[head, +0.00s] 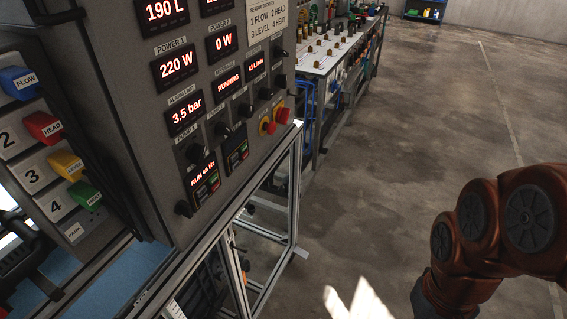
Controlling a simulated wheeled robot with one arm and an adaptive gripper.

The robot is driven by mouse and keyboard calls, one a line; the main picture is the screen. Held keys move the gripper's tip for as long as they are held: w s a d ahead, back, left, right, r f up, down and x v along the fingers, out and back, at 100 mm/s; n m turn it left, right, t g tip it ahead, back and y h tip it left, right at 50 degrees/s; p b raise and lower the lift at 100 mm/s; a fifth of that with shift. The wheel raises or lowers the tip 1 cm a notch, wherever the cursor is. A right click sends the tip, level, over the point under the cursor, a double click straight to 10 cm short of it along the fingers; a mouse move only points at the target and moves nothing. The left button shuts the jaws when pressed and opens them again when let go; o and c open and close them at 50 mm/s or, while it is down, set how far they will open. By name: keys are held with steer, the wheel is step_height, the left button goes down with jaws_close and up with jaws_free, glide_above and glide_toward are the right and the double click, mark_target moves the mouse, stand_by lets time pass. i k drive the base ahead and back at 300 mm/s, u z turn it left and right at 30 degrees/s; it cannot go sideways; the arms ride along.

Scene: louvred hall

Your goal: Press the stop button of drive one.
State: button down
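The grey control panel (130,110) stands at the left, tilted in the picture. Low on its face is a small drive unit (203,181) with a lit display reading RUN and a figure that looks like 48 Hz. It has small coloured keys below the display; they are too small to tell which is stop. A second, similar drive unit (236,152) with a dark display sits to its right. My brown arm is at the right, well apart from the panel. My gripper is not in view; the arm runs out at the bottom edge.
A red mushroom button (283,116) is at the panel's right edge. Lit displays (176,66) fill the upper face. A metal frame (296,190) supports the panel. A cluttered bench (325,55) stands behind; the floor (390,140) between panel and arm is clear.

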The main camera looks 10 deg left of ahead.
mark_target(215, 186)
steer(key=z, duration=0.4)
steer(key=k, duration=1.25)
steer(key=u, duration=2.25)
